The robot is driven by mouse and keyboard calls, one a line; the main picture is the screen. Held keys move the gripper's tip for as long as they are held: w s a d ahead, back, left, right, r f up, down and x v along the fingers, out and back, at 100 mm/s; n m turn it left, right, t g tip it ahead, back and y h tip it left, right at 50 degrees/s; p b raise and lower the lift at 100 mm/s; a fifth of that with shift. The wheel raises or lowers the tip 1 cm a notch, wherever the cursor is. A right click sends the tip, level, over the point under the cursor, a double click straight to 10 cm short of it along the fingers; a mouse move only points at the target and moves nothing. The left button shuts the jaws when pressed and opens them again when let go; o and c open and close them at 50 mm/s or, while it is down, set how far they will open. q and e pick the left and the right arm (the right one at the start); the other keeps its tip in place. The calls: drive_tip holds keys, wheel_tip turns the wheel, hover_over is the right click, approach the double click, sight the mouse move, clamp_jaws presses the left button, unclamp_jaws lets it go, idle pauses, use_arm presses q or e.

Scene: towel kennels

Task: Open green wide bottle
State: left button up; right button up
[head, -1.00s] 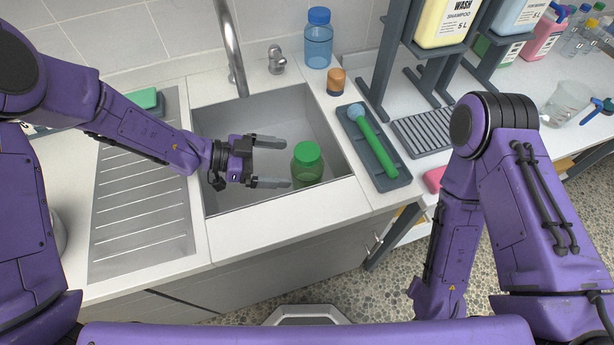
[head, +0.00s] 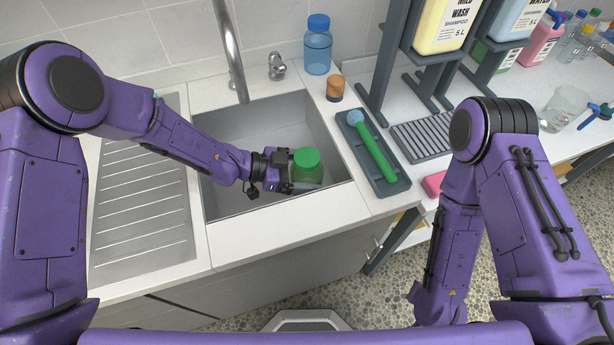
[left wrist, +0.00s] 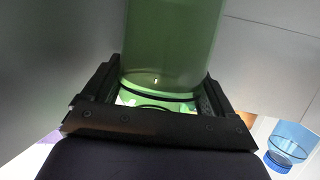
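The green wide bottle has a bright green lid (head: 306,159) and a see-through green body (head: 308,176). It stands upright in the sink (head: 228,200), near its right wall. My left gripper (head: 305,180) is at the bottle's body, below the lid, with a finger on either side. In the left wrist view the bottle (left wrist: 172,45) fills the space between the fingers. I cannot tell whether they press on it. My right arm hangs at the right, and its gripper is out of view. The lid is on the bottle.
The tap (head: 232,50) arches over the sink. The ribbed drainboard (head: 140,215) is clear in front.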

sight(307, 157)
use_arm(q)
drive_tip(key=shift+c, duration=1.4)
wheel_tip(307, 157, up, 10)
drive_tip(key=shift+b, duration=0.35)
drive_tip(key=shift+o, duration=1)
drive_tip(key=c, duration=0.6)
